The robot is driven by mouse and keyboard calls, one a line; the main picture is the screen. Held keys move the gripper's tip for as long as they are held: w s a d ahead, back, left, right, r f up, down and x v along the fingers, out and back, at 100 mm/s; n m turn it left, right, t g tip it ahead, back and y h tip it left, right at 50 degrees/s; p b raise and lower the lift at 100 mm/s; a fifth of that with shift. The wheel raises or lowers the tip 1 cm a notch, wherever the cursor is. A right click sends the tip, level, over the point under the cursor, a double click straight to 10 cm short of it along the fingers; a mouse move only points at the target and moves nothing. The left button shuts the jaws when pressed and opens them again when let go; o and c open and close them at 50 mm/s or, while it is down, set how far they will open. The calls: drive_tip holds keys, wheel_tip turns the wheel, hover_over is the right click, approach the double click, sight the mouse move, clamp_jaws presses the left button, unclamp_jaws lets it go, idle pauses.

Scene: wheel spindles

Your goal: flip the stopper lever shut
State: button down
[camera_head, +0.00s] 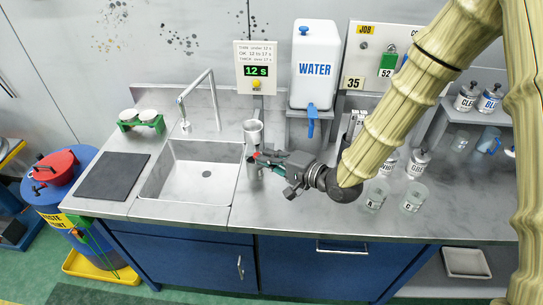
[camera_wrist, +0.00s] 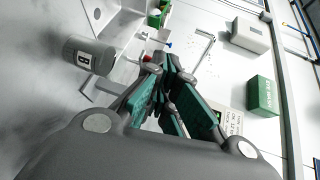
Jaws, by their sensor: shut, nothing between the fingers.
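A steel cup (camera_head: 253,131) stands beside the sink's right edge, below the timer panel. A small red piece (camera_head: 257,154) shows just below the cup at my fingertips; it may be the stopper lever's end, but its position is too small to tell. My gripper (camera_head: 256,158) reaches in from the right, close to this red piece; whether they touch is unclear. In the wrist view my gripper's teal-padded fingers (camera_wrist: 162,72) are together, with nothing visible between them. A thin red bit (camera_wrist: 132,61) shows left of the fingertips there. A steel cylinder (camera_head: 253,168) under the cup is partly hidden.
The sink (camera_head: 190,180) and its faucet (camera_head: 213,95) lie left of the cup. The timer panel (camera_head: 256,68) reads 12 s. The water tank (camera_head: 315,65) with a blue tap stands behind my gripper. Glass beakers (camera_head: 413,197) stand on the right counter.

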drive_tip(key=shift+s+a, duration=0.1)
drive_tip(key=shift+a, duration=0.25)
drive_tip(key=s+a+b+v, duration=0.1)
drive_tip(key=s+b+v, duration=0.1)
drive_tip(key=v, duration=1.1)
drive_tip(key=shift+s, duration=0.5)
